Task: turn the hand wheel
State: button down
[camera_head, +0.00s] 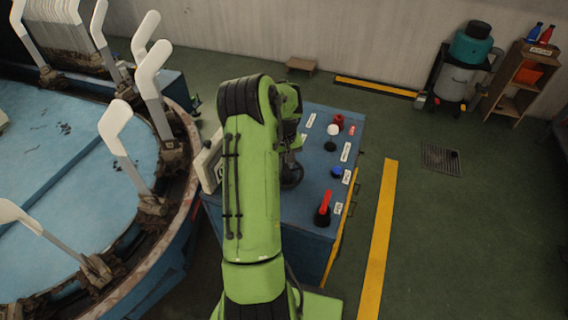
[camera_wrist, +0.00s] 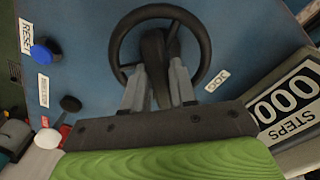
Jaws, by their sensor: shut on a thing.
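The hand wheel (camera_wrist: 203,38) is a black ring with a thick dark part running through its middle, mounted on the blue panel. My gripper (camera_wrist: 159,78) reaches over the wheel's near rim in the wrist view. Its two grey fingers stand on either side of the dark middle part and are shut on the wheel. In the head view, part of the wheel (camera_head: 292,177) shows just right of my green arm, which hides the rest of it and most of my gripper.
The blue console (camera_head: 310,222) also carries a red lever (camera_head: 325,204), a blue button (camera_head: 337,172), a white-topped lever (camera_head: 333,130) and a red knob (camera_head: 338,120). A "000 STEPS" counter (camera_wrist: 290,103) stands close by. The round blue table (camera_head: 50,150) with upright white sock forms (camera_head: 115,120) is left.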

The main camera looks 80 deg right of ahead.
aim_at(284, 163)
jog(key=shift+n, duration=1.7)
jog(key=c, duration=1)
grip_release()
notch_tip(284, 163, up, 16)
jog(key=p, duration=0.2)
jog(key=shift+p, duration=0.4)
jog(key=shift+f, duration=0.1)
